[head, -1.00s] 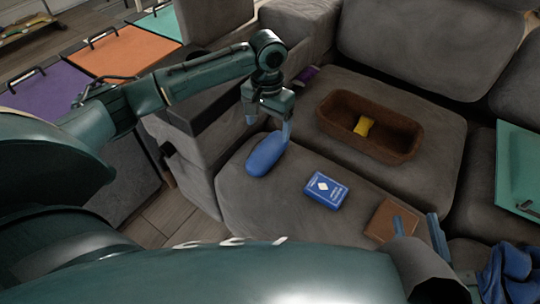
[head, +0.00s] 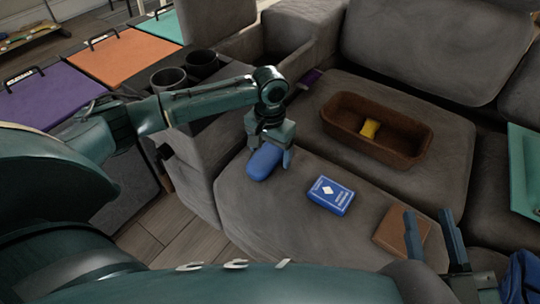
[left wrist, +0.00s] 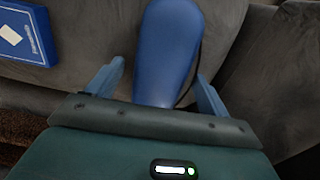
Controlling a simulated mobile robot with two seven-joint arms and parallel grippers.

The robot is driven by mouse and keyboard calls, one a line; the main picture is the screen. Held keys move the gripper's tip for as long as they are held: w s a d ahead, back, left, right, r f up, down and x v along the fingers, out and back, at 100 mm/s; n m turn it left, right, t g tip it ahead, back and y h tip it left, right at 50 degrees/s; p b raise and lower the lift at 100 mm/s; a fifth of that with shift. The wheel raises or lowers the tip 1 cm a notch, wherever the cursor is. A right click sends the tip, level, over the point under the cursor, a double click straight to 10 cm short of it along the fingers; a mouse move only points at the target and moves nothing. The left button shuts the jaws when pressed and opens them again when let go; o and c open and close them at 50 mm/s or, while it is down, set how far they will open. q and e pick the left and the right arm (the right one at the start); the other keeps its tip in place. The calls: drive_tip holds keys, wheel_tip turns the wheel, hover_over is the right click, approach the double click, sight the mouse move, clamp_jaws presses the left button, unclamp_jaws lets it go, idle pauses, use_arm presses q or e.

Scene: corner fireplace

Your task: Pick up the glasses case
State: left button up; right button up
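The glasses case, a smooth blue oval case (head: 263,163), lies on the grey sofa seat near its left end. My left gripper (head: 268,147) is at its far end, pointing down. In the left wrist view the case (left wrist: 167,45) extends between the two fingers of my left gripper (left wrist: 161,75). The fingers are apart, with a visible gap on the left side; contact on the right side cannot be told. My right gripper (head: 428,214) is open and empty over the front of the seat, near a brown box.
A blue card box (head: 331,195) lies right of the case. The flat brown box (head: 401,233) is further right. A brown basket (head: 350,122) holding a yellow item (head: 370,129) stands behind. Two dark cups (head: 168,80) stand on the left armrest.

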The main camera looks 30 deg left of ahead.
use_arm(q)
drive_tip(key=c, duration=1)
drive_tip(key=shift+r, duration=0.1)
